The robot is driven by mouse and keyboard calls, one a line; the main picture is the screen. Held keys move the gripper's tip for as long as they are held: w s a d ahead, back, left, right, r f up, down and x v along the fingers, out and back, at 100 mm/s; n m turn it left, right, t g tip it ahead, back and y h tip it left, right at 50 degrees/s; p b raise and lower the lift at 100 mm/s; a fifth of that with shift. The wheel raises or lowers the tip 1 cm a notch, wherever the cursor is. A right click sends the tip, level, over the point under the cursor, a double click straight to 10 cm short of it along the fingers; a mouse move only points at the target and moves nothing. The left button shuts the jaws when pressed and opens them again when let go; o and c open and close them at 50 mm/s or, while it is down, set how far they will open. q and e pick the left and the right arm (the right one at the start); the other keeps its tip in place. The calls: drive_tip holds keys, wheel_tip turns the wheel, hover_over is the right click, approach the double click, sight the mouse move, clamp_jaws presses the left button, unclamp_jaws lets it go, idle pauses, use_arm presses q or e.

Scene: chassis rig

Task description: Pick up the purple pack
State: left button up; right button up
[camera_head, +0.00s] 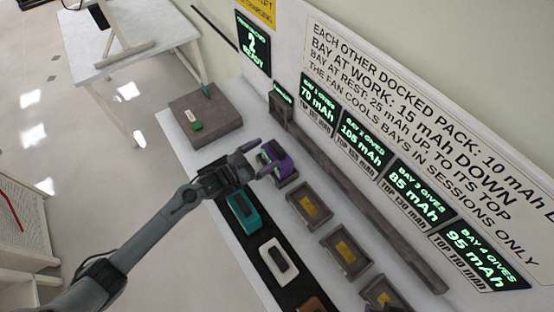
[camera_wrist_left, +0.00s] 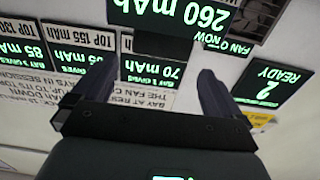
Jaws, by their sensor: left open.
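The purple pack (camera_head: 278,155) is at the bay nearest the grey box in the head view, at the end of the row of bays. My left gripper (camera_head: 262,159) reaches it from the left with its fingers apart. The fingers overlap the pack in the picture, and I cannot tell whether they touch it. In the left wrist view the open fingers of my left gripper (camera_wrist_left: 147,88) point toward the wall displays, and the purple pack cannot be made out there. My right gripper is not in view.
A teal pack (camera_head: 243,210) and a white pack (camera_head: 278,259) lie on a black strip. Empty-looking bays with yellow centres (camera_head: 310,206) line the bench beside a long grey rail (camera_head: 360,195). A grey box (camera_head: 205,117) stands at the far end. Lit displays (camera_head: 364,141) line the wall.

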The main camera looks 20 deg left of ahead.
use_arm(q)
drive_tip(key=shift+w+d+f, duration=0.35)
drive_tip(key=shift+w+d, duration=0.1)
drive_tip(key=shift+w, duration=0.15)
drive_tip(key=shift+x, duration=3)
drive_tip(key=shift+c, duration=0.5)
drive_tip(key=c, duration=1.7)
drive_tip(key=shift+r, duration=0.1)
clamp_jaws()
